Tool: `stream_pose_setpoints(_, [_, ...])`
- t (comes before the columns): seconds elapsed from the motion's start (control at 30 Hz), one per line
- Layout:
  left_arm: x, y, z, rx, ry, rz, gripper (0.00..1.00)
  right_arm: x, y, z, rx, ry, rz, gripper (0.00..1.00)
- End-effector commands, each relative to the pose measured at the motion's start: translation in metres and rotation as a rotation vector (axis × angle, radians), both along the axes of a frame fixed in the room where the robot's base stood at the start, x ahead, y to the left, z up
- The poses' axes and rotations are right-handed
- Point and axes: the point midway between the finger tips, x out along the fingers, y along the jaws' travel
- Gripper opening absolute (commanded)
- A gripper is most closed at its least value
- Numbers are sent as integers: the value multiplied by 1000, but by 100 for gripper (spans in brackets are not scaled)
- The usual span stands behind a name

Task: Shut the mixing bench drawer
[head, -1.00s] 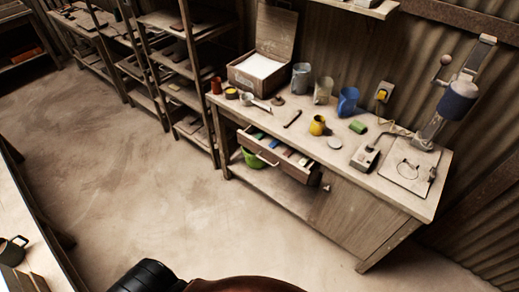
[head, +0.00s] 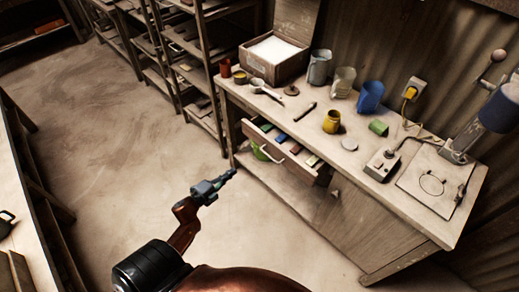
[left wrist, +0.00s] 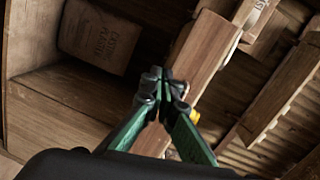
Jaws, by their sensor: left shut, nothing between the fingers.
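The mixing bench (head: 300,112) stands right of centre in the head view. Its drawer (head: 298,165) is pulled open, with a pale bar handle (head: 268,155) on its front and several coloured pieces inside. My left gripper (head: 233,172) is shut and empty. In the picture it is just left of and below the drawer handle, apart from it, over the floor. In the left wrist view its green fingers (left wrist: 165,75) meet at the tips, before wooden boards. I cannot tell which of these boards belong to the drawer. My right gripper is not in view.
The bench top carries a box (head: 274,58), jugs, a yellow cup (head: 331,122) and a press stand. Shelves stand behind, left of the bench. The floor (head: 120,130) left of my gripper is clear. A sack (left wrist: 98,36) shows in the left wrist view.

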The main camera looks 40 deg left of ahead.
Motion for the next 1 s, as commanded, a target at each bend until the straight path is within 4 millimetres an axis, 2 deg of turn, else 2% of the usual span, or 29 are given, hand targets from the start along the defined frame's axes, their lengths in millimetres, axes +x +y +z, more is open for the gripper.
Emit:
stream_pose_setpoints(0.03, [5, -3, 23, 59, -42, -33, 0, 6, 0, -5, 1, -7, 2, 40])
stream_pose_setpoints(0.1, [8, -9, 46, 120, -83, -66, 0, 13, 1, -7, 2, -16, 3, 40])
stream_pose_setpoints(0.2, [13, -12, 63, 162, -111, -88, 0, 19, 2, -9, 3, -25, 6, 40])
stream_pose_setpoints(0.37, [31, -15, 66, 167, -118, -93, 0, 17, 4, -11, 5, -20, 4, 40])
stream_pose_setpoints(0.6, [79, -18, 65, 164, -115, -91, 0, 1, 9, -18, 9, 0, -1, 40])
stream_pose_setpoints(0.8, [118, -21, 65, 164, -115, -91, 0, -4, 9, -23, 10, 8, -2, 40])
stream_pose_setpoints(1.0, [143, -23, 64, 164, -113, -90, 0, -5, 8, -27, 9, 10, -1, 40])
